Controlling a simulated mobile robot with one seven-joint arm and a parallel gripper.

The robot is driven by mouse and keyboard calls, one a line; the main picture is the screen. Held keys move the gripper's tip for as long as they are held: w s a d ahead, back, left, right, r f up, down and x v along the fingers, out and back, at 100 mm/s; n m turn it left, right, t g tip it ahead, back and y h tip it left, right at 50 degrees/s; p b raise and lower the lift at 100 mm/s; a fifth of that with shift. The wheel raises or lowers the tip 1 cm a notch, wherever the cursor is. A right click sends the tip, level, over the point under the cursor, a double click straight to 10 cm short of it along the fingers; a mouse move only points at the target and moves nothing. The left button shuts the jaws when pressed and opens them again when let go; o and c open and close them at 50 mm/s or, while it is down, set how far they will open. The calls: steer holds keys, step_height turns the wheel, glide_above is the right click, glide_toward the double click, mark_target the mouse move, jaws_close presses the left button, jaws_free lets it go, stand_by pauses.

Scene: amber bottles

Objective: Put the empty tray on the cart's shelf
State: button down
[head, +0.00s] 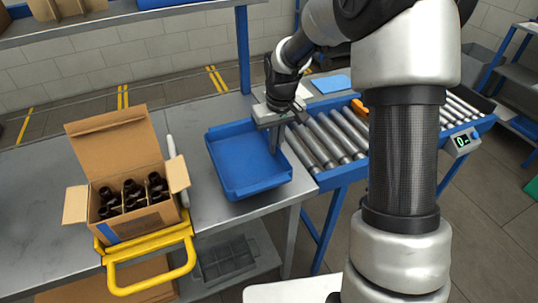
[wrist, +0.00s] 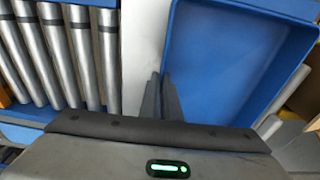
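The empty blue tray (head: 235,178) lies on the grey worktable, near its right front corner. My gripper (head: 275,140) points down at the tray's right wall in the head view. In the wrist view, the two dark fingers (wrist: 161,92) are close together on either side of the wall of the tray (wrist: 225,65), and they look shut on it. The fingertips are partly hidden by the wall. A blue-framed rack with grey shelves (head: 508,78) stands at the far right; I cannot tell whether it is the cart.
An open cardboard box (head: 140,222) of dark bottles stands left of the tray, behind a yellow handle frame (head: 150,270). A roller conveyor (head: 325,140) adjoins the table on the right, with an orange object (head: 359,107) on it. A blue post (head: 243,50) rises behind the tray.

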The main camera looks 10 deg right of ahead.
mark_target(275, 156)
steer(key=shift+f, duration=2.3)
steer(key=shift+f+b, duration=0.2)
steer(key=shift+b, duration=0.15)
steer(key=c, duration=2)
jaws_free()
steer(key=shift+r, duration=0.1)
